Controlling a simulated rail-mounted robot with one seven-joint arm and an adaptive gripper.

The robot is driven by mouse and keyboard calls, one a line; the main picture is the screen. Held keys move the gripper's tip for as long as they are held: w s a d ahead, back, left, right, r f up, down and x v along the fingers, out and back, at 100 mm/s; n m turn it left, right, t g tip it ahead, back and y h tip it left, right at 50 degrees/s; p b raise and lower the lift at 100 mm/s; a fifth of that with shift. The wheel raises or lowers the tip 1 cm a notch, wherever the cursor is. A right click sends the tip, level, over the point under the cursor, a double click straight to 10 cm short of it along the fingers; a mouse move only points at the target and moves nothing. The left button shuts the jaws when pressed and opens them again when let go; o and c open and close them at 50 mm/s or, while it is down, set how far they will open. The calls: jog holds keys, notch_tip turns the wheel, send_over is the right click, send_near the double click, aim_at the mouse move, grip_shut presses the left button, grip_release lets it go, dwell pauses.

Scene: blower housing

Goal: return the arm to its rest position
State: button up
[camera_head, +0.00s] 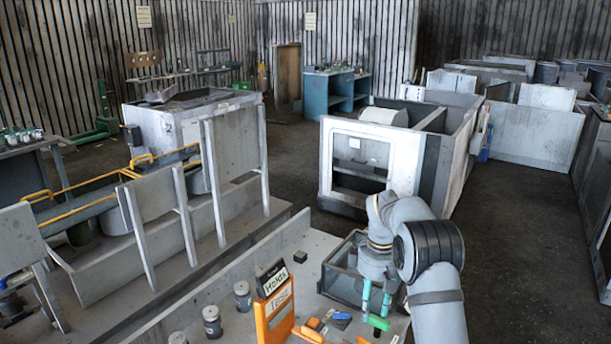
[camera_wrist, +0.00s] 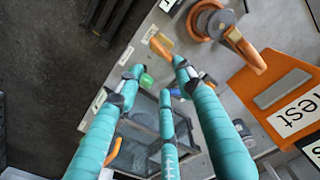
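My arm comes in from the bottom right of the head view and bends down over the workbench (camera_head: 225,335). My gripper (camera_head: 377,305) points down there, beside the dark-framed bin (camera_head: 338,284), with its teal fingers partly seen.
An orange holder (camera_head: 275,318) with "Test" on its label stands on the bench left of my gripper. A large white machine housing (camera_head: 385,160) lies beyond the bench.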

aim_at(368, 341)
notch_tip(368, 341, down, 12)
jog(key=shift+s+r, duration=0.1)
jog(key=shift+s, duration=0.05)
jog(key=shift+f, duration=0.35)
jog(key=shift+m, duration=1.4)
jog(key=shift+d+r, duration=0.1)
jog(key=shift+r, duration=0.05)
